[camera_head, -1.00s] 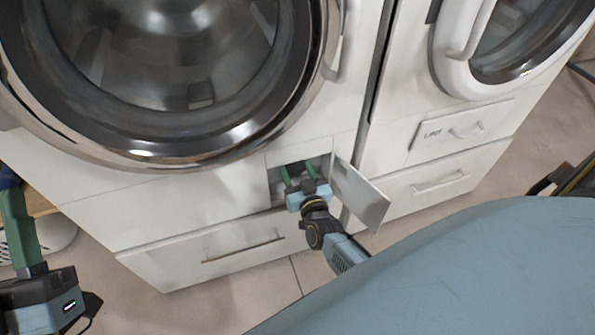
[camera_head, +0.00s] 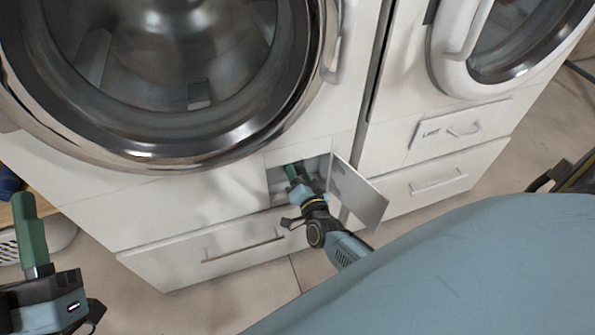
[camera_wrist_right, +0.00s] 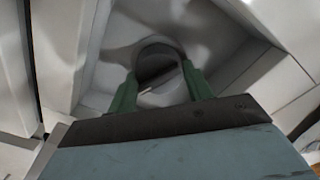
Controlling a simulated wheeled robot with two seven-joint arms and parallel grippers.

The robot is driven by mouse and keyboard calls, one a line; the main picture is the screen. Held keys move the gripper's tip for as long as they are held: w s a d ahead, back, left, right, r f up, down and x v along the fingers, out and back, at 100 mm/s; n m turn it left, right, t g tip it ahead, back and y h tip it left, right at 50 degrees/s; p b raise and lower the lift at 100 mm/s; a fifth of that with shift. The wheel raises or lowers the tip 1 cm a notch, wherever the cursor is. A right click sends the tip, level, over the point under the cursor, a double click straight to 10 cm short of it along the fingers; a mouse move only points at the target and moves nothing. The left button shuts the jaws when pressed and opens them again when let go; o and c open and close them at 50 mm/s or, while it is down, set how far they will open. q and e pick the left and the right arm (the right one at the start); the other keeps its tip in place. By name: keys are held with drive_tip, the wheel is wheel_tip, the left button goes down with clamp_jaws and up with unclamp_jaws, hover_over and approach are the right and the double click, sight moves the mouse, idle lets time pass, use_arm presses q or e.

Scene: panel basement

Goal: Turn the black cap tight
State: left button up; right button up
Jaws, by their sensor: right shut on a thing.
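The black cap (camera_wrist_right: 156,66) shows in the right wrist view as a dark round part with a pale rim, inside a recess low in the washing machine. My right gripper (camera_head: 294,171) reaches into the open hatch recess in the head view. Its green fingers (camera_wrist_right: 160,84) are shut on the cap, one on each side. In the head view the cap is hidden behind the gripper. My left gripper (camera_head: 28,222) hangs at the lower left, away from the machine, with its fingers seen edge-on.
The white hatch door (camera_head: 358,194) stands open just right of my right gripper. The washing machine's round door (camera_head: 180,75) is above, and a drawer (camera_head: 205,250) is below. A second machine (camera_head: 450,140) stands to the right. Tiled floor lies in front.

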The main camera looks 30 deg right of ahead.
drive_tip(key=m, duration=0.4)
drive_tip(key=shift+f+m+b, duration=0.15)
drive_tip(key=shift+m+b, duration=0.25)
use_arm(q)
drive_tip(key=shift+s+a+r+t, duration=0.15)
drive_tip(key=shift+s+r+t, duration=0.45)
drive_tip(key=shift+t, duration=0.3)
use_arm(e)
drive_tip(key=shift+m, duration=0.8)
use_arm(q)
drive_tip(key=shift+r, duration=0.1)
use_arm(e)
drive_tip(key=o, duration=1)
drive_tip(key=shift+c, duration=0.2)
drive_tip(key=p+v, duration=0.2)
drive_tip(key=v, duration=0.4)
drive_tip(key=shift+d, duration=0.1)
use_arm(q)
drive_tip(key=w+f+g+y+p, duration=0.1)
drive_tip(key=w+f+g+y, duration=0.1)
drive_tip(key=f+g, duration=0.6)
drive_tip(key=shift+w+a+f+p, duration=0.25)
drive_tip(key=shift+w+f+p, duration=0.15)
drive_tip(key=shift+w+f, duration=0.45)
use_arm(e)
approach(299, 174)
drive_tip(key=shift+v, duration=1.5)
